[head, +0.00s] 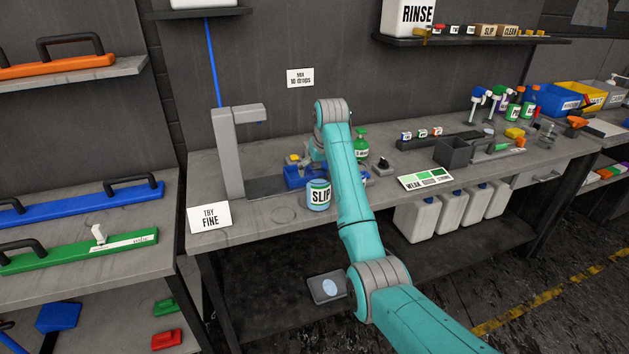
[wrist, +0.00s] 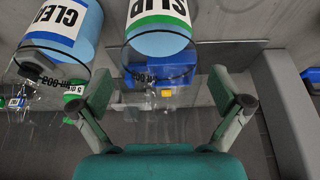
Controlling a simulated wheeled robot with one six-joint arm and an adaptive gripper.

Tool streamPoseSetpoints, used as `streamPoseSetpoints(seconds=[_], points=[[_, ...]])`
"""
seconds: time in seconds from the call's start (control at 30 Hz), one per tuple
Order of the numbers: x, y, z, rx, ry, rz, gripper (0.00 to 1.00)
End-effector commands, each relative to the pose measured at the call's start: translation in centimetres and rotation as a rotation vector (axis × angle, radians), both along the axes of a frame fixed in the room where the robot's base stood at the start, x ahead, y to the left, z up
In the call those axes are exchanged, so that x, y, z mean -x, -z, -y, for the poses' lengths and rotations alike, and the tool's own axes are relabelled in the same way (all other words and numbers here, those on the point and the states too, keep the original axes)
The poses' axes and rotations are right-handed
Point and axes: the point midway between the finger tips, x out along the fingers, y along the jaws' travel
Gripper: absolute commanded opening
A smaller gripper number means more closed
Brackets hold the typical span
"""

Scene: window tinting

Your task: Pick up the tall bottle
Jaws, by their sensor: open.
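My gripper (wrist: 162,92) is open in the wrist view, with nothing held between its fingers. A blue piece with a yellow part (wrist: 160,75) shows beyond the gap. A clear jar with a green SLIP label (wrist: 158,25) stands beyond the fingers. A green bottle (head: 361,143) stands on the bench right of my arm in the head view, partly hidden by it. Several spray bottles, one with a blue top (head: 478,98), stand farther right at the back. I cannot tell which of these is the tall bottle. My arm mostly hides the gripper in the head view.
A SLIP pot (head: 319,195) stands near the bench's front edge, beside my arm. A grey upright stand (head: 228,155) is to the left. A dark grey box (head: 452,152) and a colour card (head: 426,178) are to the right. A jar labelled CLEA (wrist: 55,30) is close in the wrist view.

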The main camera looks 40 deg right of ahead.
Motion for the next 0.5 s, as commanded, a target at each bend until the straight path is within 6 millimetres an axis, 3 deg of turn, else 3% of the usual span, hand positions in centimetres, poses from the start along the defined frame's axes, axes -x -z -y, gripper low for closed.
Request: streamPoseSetpoints(seconds=[0.17,0.5], points=[[0.0,-0.01,0.02,0.0,0.0,0.001,1.0],[-0.01,-0.04,0.01,0.0,0.0,0.001,0.21]])
